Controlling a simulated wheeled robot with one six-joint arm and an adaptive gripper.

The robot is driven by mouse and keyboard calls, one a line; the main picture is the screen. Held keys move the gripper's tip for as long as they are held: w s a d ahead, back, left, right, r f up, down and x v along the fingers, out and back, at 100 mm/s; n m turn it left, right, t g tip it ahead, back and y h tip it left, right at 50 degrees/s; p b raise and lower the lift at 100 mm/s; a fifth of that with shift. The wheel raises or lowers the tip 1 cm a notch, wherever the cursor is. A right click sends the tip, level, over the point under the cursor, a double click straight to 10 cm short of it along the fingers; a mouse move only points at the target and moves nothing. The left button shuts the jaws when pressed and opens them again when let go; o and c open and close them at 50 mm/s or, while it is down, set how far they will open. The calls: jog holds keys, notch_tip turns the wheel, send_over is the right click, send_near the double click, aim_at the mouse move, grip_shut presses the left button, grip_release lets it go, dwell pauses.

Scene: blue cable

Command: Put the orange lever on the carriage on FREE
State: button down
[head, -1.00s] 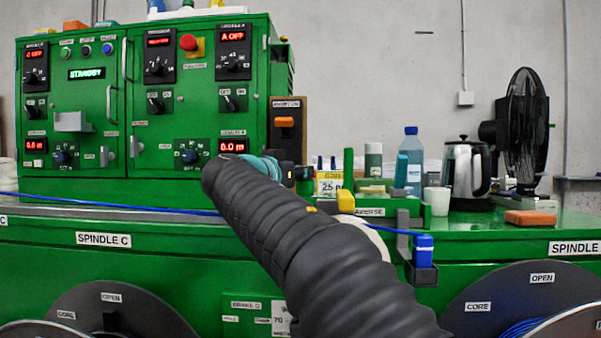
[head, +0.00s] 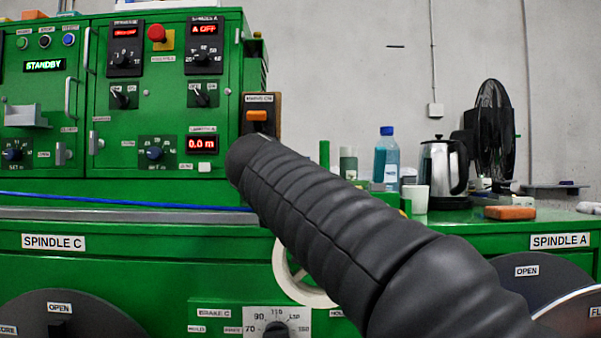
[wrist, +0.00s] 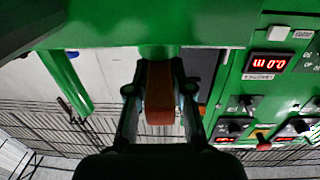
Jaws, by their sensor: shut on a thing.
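In the wrist view, my gripper (wrist: 160,88) is closed around an orange-red block (wrist: 160,108), which looks like the orange lever. Its top end meets a green part (wrist: 160,50), probably the carriage. In the head view, my dark ribbed arm hides the gripper, the lever and most of the carriage. I cannot read a FREE mark or tell the lever's setting. The blue cable (head: 130,202) runs along the machine's front ledge and passes behind my arm.
Behind and right of my arm are a blue bottle (head: 387,158), white cup (head: 415,197), kettle (head: 437,170), fan (head: 492,130) and orange block (head: 510,212).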

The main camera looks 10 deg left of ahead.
jog(key=c, duration=1)
grip_release()
jog(key=shift+c, duration=0.2)
jog(key=s+d, duration=0.1)
jog(key=s, duration=1)
jog(key=shift+s+d, duration=0.35)
jog(key=shift+s, duration=0.05)
